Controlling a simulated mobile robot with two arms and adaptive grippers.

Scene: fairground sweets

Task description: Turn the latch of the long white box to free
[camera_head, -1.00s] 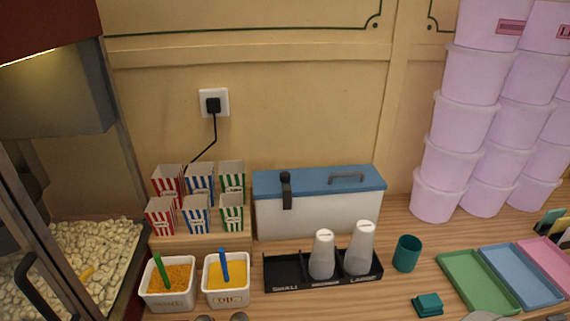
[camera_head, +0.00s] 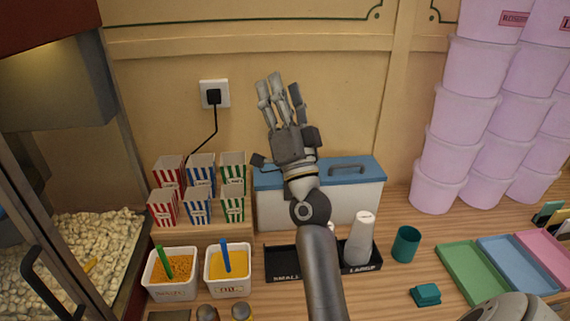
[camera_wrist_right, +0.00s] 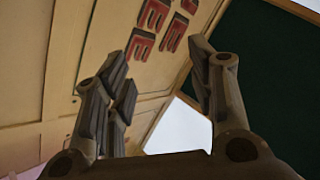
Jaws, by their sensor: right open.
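The long white box (camera_head: 352,203) stands against the back wall. Its blue lid (camera_head: 362,180) is on and has a grey handle (camera_head: 347,168). My right gripper (camera_head: 281,86) is above the box's left part, in front of the wall, with its fingers pointing up, spread and empty. My right wrist and forearm cover the front left of the box, so the latch is hidden and its position cannot be told. In the right wrist view the open fingers (camera_wrist_right: 160,85) show with nothing between them. My left gripper is not in view.
Striped popcorn boxes (camera_head: 198,207) stand left of the box. A black cup tray (camera_head: 283,263) with white cups (camera_head: 359,240) is in front, partly behind my arm. A teal cup (camera_head: 405,244) stands to the right, and stacked pink tubs (camera_head: 440,187) are at the back right.

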